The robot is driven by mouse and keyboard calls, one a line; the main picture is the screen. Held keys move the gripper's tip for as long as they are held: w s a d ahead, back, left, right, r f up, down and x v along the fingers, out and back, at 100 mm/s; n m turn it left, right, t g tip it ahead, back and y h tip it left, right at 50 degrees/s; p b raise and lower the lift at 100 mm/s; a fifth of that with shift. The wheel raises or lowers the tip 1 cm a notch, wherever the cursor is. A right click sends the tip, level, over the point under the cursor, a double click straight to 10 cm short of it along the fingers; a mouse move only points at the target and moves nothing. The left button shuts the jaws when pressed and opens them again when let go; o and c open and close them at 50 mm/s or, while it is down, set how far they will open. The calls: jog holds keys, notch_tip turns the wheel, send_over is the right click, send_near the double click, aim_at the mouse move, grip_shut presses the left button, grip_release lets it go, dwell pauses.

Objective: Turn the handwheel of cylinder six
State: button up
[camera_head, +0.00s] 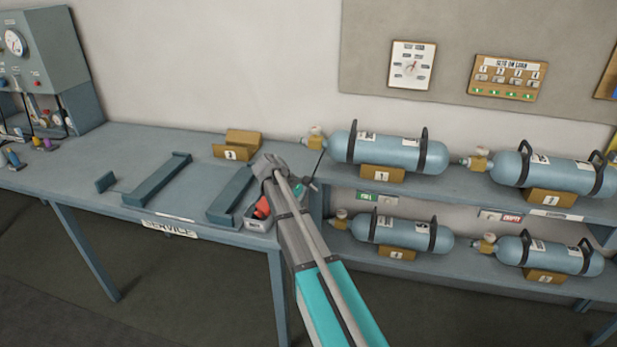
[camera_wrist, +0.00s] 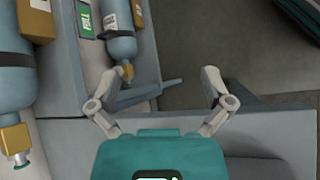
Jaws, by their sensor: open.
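Blue-grey cylinders with brass valves lie on a two-level rack at the right of the head view. They include an upper left one (camera_head: 390,150), an upper right one (camera_head: 560,176), a lower left one (camera_head: 400,233) and a lower right one (camera_head: 565,257). Their yellow number plates are too small to read surely, so I cannot tell which is six. In the wrist view, my gripper (camera_wrist: 162,76) is open, with nothing between its fingertips. A cylinder (camera_wrist: 121,45) with a brass valve (camera_wrist: 126,71) is just beyond the left finger; its handwheel is not clear. Another cylinder (camera_wrist: 15,90) is at the left edge.
A service bench (camera_head: 130,145) stands left of the rack, with dark cradle rails, a yellow block (camera_head: 238,145) and a small tray (camera_head: 262,223) holding something red. A gauge panel (camera_head: 45,55) stands at far left. Dark floor is open in front of the bench.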

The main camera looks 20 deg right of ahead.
jog(key=s+a+f+m+t+y+b, duration=0.1)
jog(key=s+a+f+m+y, duration=0.1)
jog(key=s, duration=0.5)
jog(key=s+a+f+m+t+y+b, duration=0.1)
jog(key=s+a+f+m+y, duration=0.2)
jog(key=s, duration=0.5)
jog(key=s+a+f+m+y+b, duration=0.2)
jog(key=s+a+f+y, duration=0.1)
jog(key=s+a+f, duration=0.2)
jog(key=s+a, duration=0.2)
jog(key=shift+s+a+f+m+t+y, duration=0.25)
jog(key=shift+s+a+m+t+y, duration=0.1)
jog(key=shift+m+t+y, duration=0.05)
